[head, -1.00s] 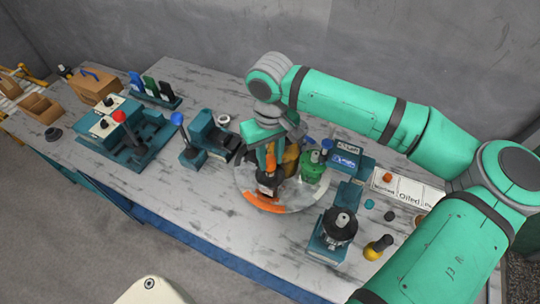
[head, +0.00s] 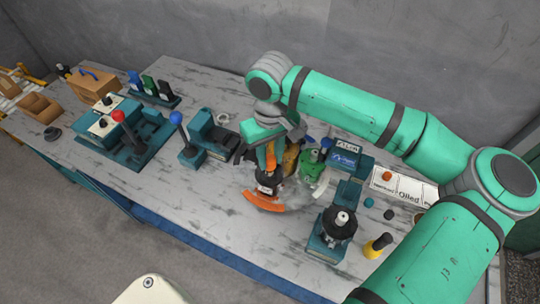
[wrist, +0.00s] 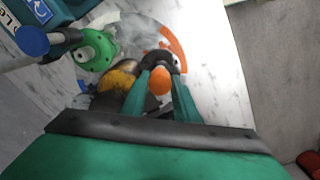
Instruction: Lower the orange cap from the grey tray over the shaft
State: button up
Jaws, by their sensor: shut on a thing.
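My gripper (head: 267,166) is shut on a small orange cap (wrist: 160,80), which sits between its teal fingertips in the wrist view. In the head view the fingers point down over a dark upright part (head: 268,184) on the round clear plate. I cannot tell whether the cap touches this part, and the shaft itself is not clearly visible. A dark curved part (wrist: 160,58) shows just beyond the cap in the wrist view. Another small orange piece (head: 387,176) lies on the pale labelled tray (head: 411,183) at the right.
An orange arc (head: 263,203) marks the plate's front edge. A green part (head: 312,168) and a yellow-brown part (head: 290,160) stand close beside my fingers. A black-topped fixture (head: 339,225) and a yellow-black tool (head: 378,246) stand to the right. The table's front left is clear.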

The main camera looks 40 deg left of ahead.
jog(key=shift+f, duration=0.2)
jog(key=shift+f, duration=0.45)
jog(key=o, duration=1.6)
jog(key=shift+c, duration=0.2)
jog(key=shift+s, duration=0.15)
